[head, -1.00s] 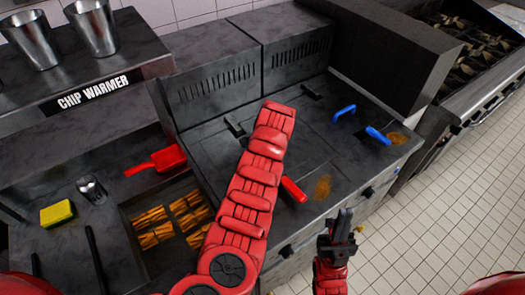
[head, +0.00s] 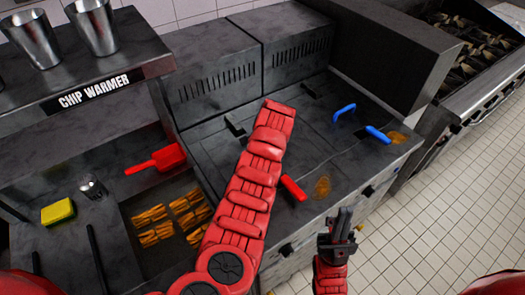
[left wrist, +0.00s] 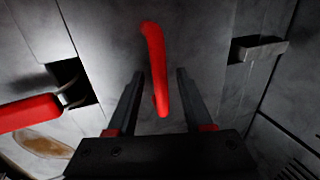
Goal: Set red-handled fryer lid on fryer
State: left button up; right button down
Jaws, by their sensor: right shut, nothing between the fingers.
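In the left wrist view the red lid handle (left wrist: 155,70) stands over a grey metal surface, its lower end between the two fingers of my left gripper (left wrist: 155,100). The fingers are open, with a gap on each side of the handle. In the head view my left arm hides this handle and my left gripper. The fryer (head: 320,140) lies under and right of that arm. I cannot tell whether the lid rests flat on it. My right gripper (head: 343,222) is shut and empty, in front of the fryer's front edge.
A red basket handle (head: 293,188) sticks out beside my left arm and shows in the left wrist view (left wrist: 30,113). A blue arched handle (head: 343,112) and blue basket handle (head: 377,135) are at the right. A red scoop (head: 168,158) lies left, near the fries (head: 155,225).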

dwell(0.3)
pick_arm(q)
jog(key=shift+d+r+b, duration=0.1)
jog(key=shift+r+b, duration=0.2)
jog(key=shift+r, duration=0.15)
jog(key=b+v, duration=0.1)
jog(key=v, duration=1.5)
jog(key=shift+s+r+b, duration=0.15)
jog(key=shift+s+b, duration=0.1)
jog(key=shift+b, duration=0.1)
